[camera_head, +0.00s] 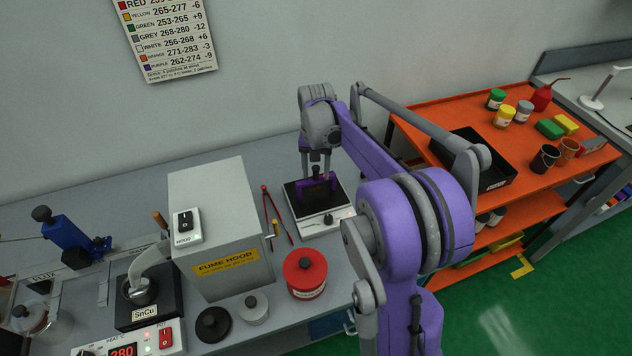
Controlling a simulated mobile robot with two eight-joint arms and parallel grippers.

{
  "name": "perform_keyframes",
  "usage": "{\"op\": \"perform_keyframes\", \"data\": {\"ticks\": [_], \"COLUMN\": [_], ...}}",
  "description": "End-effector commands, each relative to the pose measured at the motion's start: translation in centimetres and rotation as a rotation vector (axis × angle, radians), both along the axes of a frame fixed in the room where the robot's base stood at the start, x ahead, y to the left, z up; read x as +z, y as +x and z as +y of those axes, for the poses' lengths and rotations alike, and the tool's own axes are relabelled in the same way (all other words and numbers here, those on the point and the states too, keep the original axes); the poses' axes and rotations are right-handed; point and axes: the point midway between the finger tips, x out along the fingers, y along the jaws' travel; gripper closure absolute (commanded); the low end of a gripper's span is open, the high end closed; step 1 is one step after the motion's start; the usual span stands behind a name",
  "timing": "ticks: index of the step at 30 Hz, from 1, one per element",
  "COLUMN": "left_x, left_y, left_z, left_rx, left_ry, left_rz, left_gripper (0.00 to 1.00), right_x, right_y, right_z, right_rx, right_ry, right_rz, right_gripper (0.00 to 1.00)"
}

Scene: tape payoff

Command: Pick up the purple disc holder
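A small dark-purple piece (317,190), which looks like the purple disc holder, stands on the black top of a white hot-plate-like device (325,222) on the bench. My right gripper (317,174) points down right over it, its fingers at or just above the holder's top. Whether the fingers touch or grip it is too small to tell. My purple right arm comes in from the lower right and covers part of the bench's right end. My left gripper does not show.
A white fume hood box (212,200) stands left of the device, with red-handled tongs (270,215) between them. A red lidded jar (305,273) stands in front. A solder pot (141,291) is at left. An orange cart (425,151) with a black tray stands at right.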

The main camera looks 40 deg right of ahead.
Motion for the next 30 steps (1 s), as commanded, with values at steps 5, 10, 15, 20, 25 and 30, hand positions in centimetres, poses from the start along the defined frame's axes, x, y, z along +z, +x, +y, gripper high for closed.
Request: {"op": "perform_keyframes", "data": {"ticks": [5,10,15,20,25,30], "left_x": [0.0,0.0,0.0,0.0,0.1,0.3], "left_y": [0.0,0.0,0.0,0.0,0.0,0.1], "left_z": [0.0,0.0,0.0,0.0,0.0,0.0], "left_rx": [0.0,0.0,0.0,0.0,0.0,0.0], "left_ry": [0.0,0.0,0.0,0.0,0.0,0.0], "left_rz": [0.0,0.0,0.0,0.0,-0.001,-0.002], "left_gripper": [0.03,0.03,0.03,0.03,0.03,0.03], "right_x": [0.0,0.0,0.0,0.1,1.6,5.1], "right_y": [0.0,0.0,0.0,0.0,0.0,0.0], "right_z": [0.0,0.0,0.0,0.0,0.0,0.0], "right_rx": [0.0,0.0,0.0,0.0,0.0,-0.001], "right_ry": [0.0,0.0,0.0,0.0,0.0,0.0], "right_rz": [0.0,0.0,0.0,0.0,0.0,0.0], "right_gripper": [0.79,1.0,1.0,1.0,1.0,1.0]}}
